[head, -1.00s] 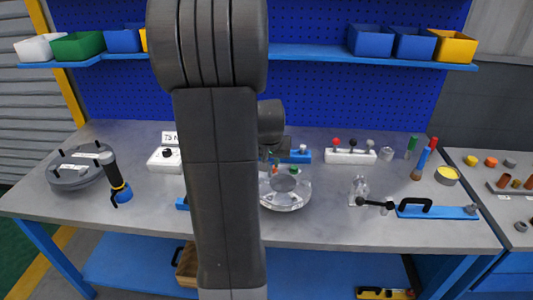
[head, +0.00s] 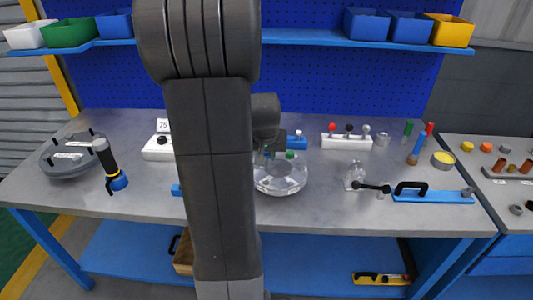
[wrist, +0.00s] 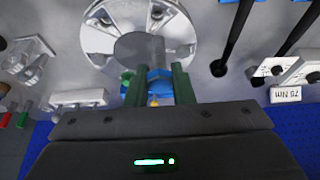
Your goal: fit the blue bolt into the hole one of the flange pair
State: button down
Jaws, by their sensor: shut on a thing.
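My gripper (wrist: 158,78) has two green fingers and is at the ring's far edge. It is shut on the blue bolt (wrist: 158,73), a small blue piece between the fingers. A green-topped piece (head: 290,154) stands at the ring's rim, beside the gripper. The fingers hide part of the bolt, and I cannot tell whether its tip touches a hole.
A blue block (head: 296,142) stands just behind the ring. A white block with knobs (head: 346,142) is to its right. A grey flanged disc (head: 70,158) is at left.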

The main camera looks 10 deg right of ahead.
jog(key=shift+f+b, duration=1.15)
jog(key=shift+f, duration=0.6)
jog(key=shift+f+b, duration=0.15)
jog(key=shift+b, duration=0.25)
dwell(0.5)
jog(key=shift+f+b, duration=0.3)
jog(key=shift+f, duration=0.05)
jog(key=shift+f+b, duration=1.5)
jog(key=shift+f, duration=0.25)
jog(key=c, duration=1.2)
grip_release()
jog(key=shift+o, duration=0.2)
jog(key=shift+r, duration=0.1)
send_near(266, 163)
jog(key=shift+s+a+f+p, duration=0.1)
jog(key=shift+s+f+p, duration=0.3)
jog(key=shift+f, duration=0.45)
